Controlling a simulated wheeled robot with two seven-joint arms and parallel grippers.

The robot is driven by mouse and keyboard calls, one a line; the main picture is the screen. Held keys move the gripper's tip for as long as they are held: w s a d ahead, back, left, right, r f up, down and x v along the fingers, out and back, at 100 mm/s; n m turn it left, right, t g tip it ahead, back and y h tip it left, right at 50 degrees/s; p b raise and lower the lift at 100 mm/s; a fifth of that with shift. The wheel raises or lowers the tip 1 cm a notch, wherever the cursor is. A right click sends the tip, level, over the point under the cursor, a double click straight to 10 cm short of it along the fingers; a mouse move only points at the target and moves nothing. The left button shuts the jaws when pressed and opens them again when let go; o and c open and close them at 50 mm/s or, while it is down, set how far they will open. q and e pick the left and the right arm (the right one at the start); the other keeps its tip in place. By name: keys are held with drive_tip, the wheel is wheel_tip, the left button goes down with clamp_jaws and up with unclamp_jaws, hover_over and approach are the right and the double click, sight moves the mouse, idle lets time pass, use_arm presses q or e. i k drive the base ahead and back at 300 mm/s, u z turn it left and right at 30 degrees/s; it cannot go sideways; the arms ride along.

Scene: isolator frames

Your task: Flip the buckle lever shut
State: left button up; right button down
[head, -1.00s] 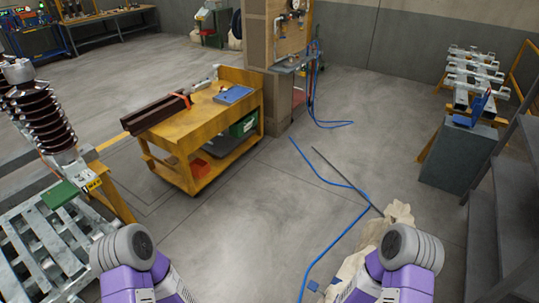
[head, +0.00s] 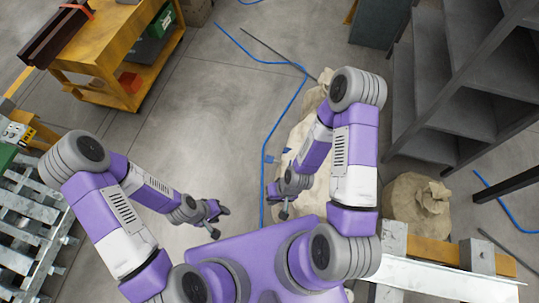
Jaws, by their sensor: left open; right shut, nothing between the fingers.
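No buckle lever can be made out in the head view. An orange strap (head: 80,9) crosses a dark brown beam (head: 50,37) on the yellow cart at the top left; any buckle there is too small or cut off. My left gripper (head: 218,222) is open and empty, low in front of my base above bare floor. My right gripper (head: 284,212) is shut and empty, to the right of the left one, above the edge of the pale sacks (head: 305,150). Both are well apart from the cart.
The yellow cart (head: 112,95) stands at the upper left, a metal pallet (head: 25,235) at the left. Grey steps (head: 440,125) rise at the right, above a tied sack (head: 415,205) and a white metal beam (head: 450,280). A blue hose (head: 290,105) crosses the floor.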

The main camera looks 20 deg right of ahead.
sight(268, 159)
drive_tip(key=z, duration=2.65)
drive_tip(key=k, duration=1.9)
drive_tip(key=u, duration=1.15)
